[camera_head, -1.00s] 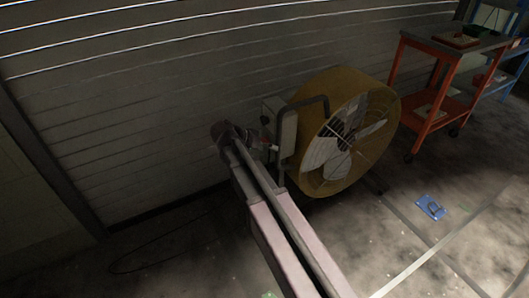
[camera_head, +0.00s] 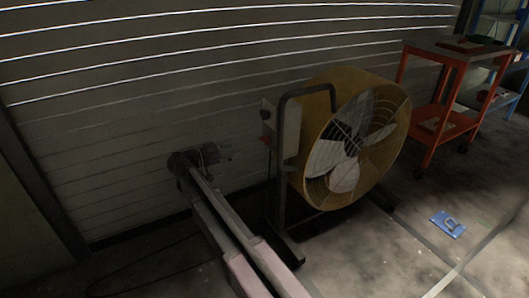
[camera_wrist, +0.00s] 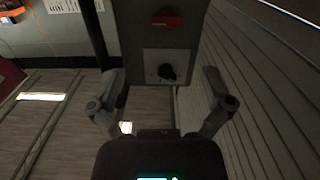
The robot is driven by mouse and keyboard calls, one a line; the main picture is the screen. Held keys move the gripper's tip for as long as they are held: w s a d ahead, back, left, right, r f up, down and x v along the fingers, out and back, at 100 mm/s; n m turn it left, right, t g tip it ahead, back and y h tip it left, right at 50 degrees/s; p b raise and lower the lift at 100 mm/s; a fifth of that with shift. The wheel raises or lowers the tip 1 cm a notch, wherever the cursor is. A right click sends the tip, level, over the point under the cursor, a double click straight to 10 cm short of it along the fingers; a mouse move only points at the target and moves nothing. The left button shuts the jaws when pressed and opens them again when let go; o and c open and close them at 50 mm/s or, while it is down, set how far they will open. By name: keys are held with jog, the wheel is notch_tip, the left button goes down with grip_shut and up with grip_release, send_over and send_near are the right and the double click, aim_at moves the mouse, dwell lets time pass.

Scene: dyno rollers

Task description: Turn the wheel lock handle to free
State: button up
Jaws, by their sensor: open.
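A grey control box (camera_head: 285,128) is on the left side of a yellow drum fan (camera_head: 327,90). In the wrist view the box (camera_wrist: 143,40) faces me, with a red handle or switch (camera_wrist: 167,20) above a black knob (camera_wrist: 167,72) on a pale plate. I cannot tell whether either is the wheel lock handle; no label is readable. My gripper (camera_head: 222,154) is left of the box, apart from it. In the wrist view my gripper (camera_wrist: 160,78) is open and empty, its fingers spread to either side of the knob, not visibly touching it.
The fan's dark tubular stand (camera_head: 283,205) rises beside the box. A ribbed shutter wall (camera_head: 120,140) is close behind my arm. An orange cart (camera_head: 437,110) stands at the right, and a blue object (camera_head: 447,224) lies on the floor.

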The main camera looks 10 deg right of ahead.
aim_at(262, 141)
jog(key=shift+w+a+f+m+t+h+b, duration=0.15)
jog(key=shift+a+b, duration=0.05)
jog(key=shift+a, duration=0.2)
jog(key=shift+w+a+f+m+t+h+b, duration=0.15)
jog(key=shift+a+b, duration=0.05)
jog(key=shift+a, duration=0.15)
jog(key=shift+d, duration=0.2)
jog(key=x, duration=1.3)
jog(key=shift+w+d, duration=0.1)
jog(key=shift+d, duration=0.1)
